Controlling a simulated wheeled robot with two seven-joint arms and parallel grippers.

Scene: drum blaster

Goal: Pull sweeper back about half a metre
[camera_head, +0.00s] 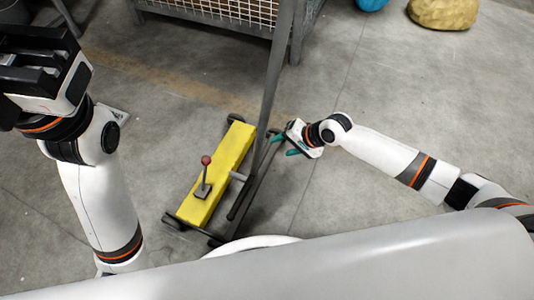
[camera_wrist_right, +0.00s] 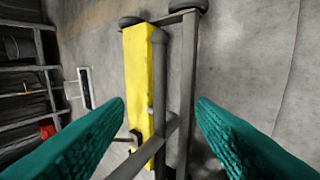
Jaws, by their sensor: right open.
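The sweeper has a long yellow body (camera_head: 222,168) on a dark wheeled frame, with a red-knobbed lever (camera_head: 205,161) on top. A grey pole (camera_head: 276,80) rises from it toward the top of the head view. My right gripper (camera_head: 284,142) is open and empty, just right of the pole. In the right wrist view its teal fingers are spread, and the sweeper's yellow body (camera_wrist_right: 139,75) and dark bars (camera_wrist_right: 188,75) show beyond and between them. I cannot tell whether any finger touches. My left gripper (camera_head: 42,75) is raised at the upper left, away from the sweeper; its jaw opening is unclear.
A metal-framed mesh crate (camera_head: 232,12) stands behind the sweeper. A blue round object (camera_head: 371,4) and a tan lumpy object (camera_head: 443,12) lie at the back right. Shelving (camera_wrist_right: 22,80) shows at the left of the wrist view. The concrete floor to the right is mostly clear.

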